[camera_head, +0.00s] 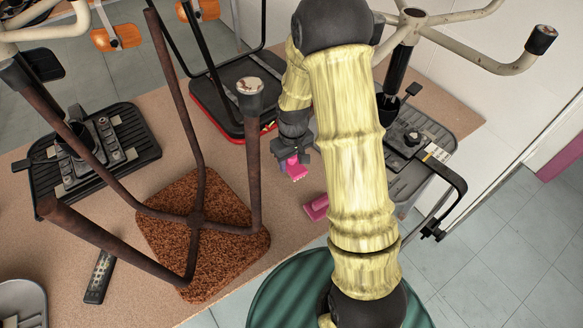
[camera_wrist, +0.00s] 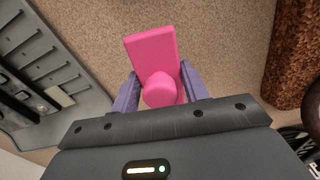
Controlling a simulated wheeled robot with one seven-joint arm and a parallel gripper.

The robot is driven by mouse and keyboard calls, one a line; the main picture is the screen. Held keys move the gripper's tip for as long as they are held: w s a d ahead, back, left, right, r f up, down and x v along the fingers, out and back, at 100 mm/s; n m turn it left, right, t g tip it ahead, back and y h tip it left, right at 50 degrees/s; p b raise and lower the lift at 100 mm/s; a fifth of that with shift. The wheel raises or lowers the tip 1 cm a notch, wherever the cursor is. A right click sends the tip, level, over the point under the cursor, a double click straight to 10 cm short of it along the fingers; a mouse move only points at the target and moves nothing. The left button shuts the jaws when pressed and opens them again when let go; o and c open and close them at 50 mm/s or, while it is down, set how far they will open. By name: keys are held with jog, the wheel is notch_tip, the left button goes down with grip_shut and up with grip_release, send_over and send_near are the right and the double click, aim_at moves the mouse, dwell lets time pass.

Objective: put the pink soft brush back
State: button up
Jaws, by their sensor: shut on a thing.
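My gripper (camera_head: 292,160) is shut on a pink brush (camera_head: 296,170). In the wrist view the brush (camera_wrist: 151,52) shows as a flat pink slab with a rounded knob between the purple fingers (camera_wrist: 160,90). The brush is over the brown board; I cannot tell how high. A second pink piece (camera_head: 316,208) lies on the board to the lower right of the gripper, partly hidden by my arm.
An upturned chair with a brown speckled seat (camera_head: 225,265) and rusty legs stands left of the gripper. Black chair parts lie at left (camera_head: 140,125) and right (camera_head: 440,125). A red-edged black seat (camera_head: 215,115) is behind. A remote-like object (camera_head: 100,276) lies front left.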

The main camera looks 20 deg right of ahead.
aim_at(291, 167)
jog(key=shift+f, duration=1.8)
jog(key=shift+f, duration=0.15)
jog(key=o, duration=0.9)
jog(key=shift+w, duration=0.1)
jog(key=shift+a+r, duration=0.1)
jog(key=shift+r, duration=0.25)
jog(key=r, duration=1.1)
jog(key=shift+s+r, duration=0.3)
jog(key=shift+s, duration=0.05)
